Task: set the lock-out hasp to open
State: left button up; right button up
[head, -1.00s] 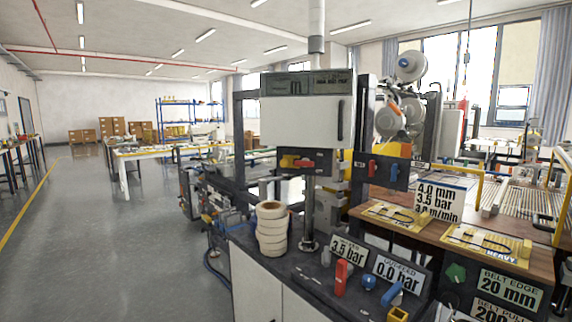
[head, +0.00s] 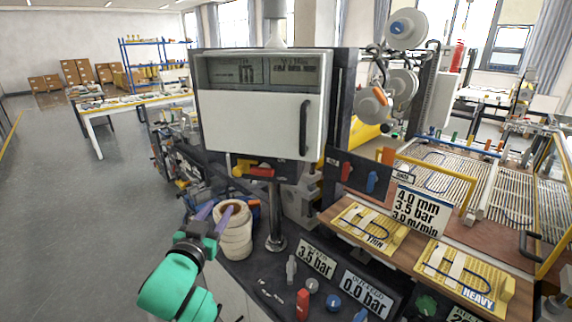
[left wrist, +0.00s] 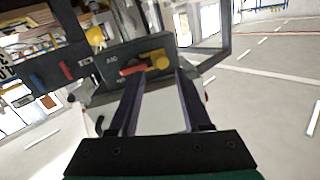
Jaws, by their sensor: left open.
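A red lever (head: 262,171), which looks like the lock-out hasp, sits on a dark panel under the white cabinet, beside a yellow part (head: 241,166). The left wrist view shows the red lever (left wrist: 132,69) lying nearly level, with a yellow knob (left wrist: 160,58) to its right on the dark plate. I cannot tell for sure whether the hasp is open or closed. My left gripper (head: 214,211) is open and empty, below and left of the panel. In the left wrist view its two dark purple fingers (left wrist: 157,80) point at the panel, apart from the lever. My right gripper is not seen.
The white cabinet (head: 250,125) hangs above the lever and a metal post (head: 274,220) stands to the right. A red and a blue lever share a dark panel (head: 355,175) further right.

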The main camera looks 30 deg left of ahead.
aim_at(237, 174)
pick_arm(q)
jog(key=r+b+x, duration=0.1)
jog(key=x, duration=0.3)
jog(key=b+x, duration=0.1)
jog(key=x, duration=0.3)
jog(key=r+b+x, duration=0.1)
jog(key=b+x, duration=0.1)
jog(key=x, duration=0.2)
jog(key=shift+w+r, duration=0.3)
jog(key=shift+w, duration=0.05)
jog(key=shift+w+a+r, duration=0.1)
jog(key=shift+w+a, duration=0.1)
jog(key=shift+w, duration=0.15)
grip_shut()
jog(key=shift+w, duration=0.1)
dwell(0.3)
